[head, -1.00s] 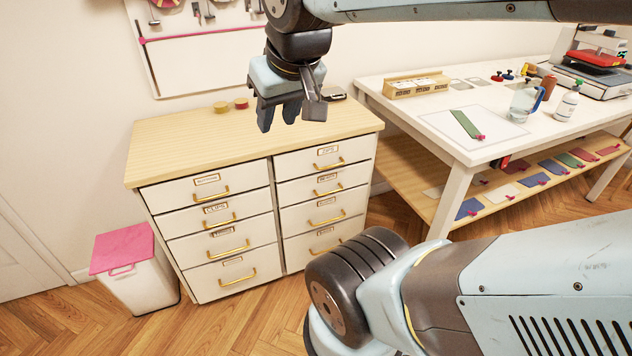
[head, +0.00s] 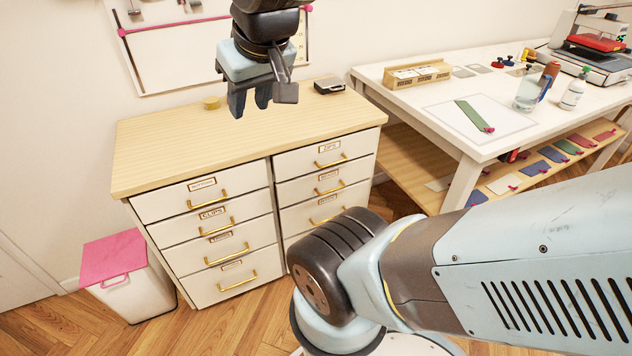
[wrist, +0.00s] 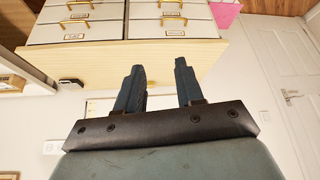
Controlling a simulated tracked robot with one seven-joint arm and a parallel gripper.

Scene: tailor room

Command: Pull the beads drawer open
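The cabinet (head: 250,137) has a wooden top and two columns of white drawers with brass handles. All drawers look shut. The top two left labels look like BUTTONS and CLIPS, and the top right one like ZIPS. The smaller labels are too blurred to tell which is beads. My arm hides the lower right drawers. The cabinet shows upside down in the wrist view (wrist: 190,52). My gripper (head: 250,106) is above the cabinet top, open and empty, fingers pointing down. In the wrist view, its fingers (wrist: 158,66) are apart and touch no handle.
A yellow round item (head: 211,103) and a dark box (head: 330,86) are on the cabinet top. A white bin with a pink lid (head: 113,258) stands left of it. A white worktable (head: 430,110) stands to the right. Wooden floor is clear in front of the bin.

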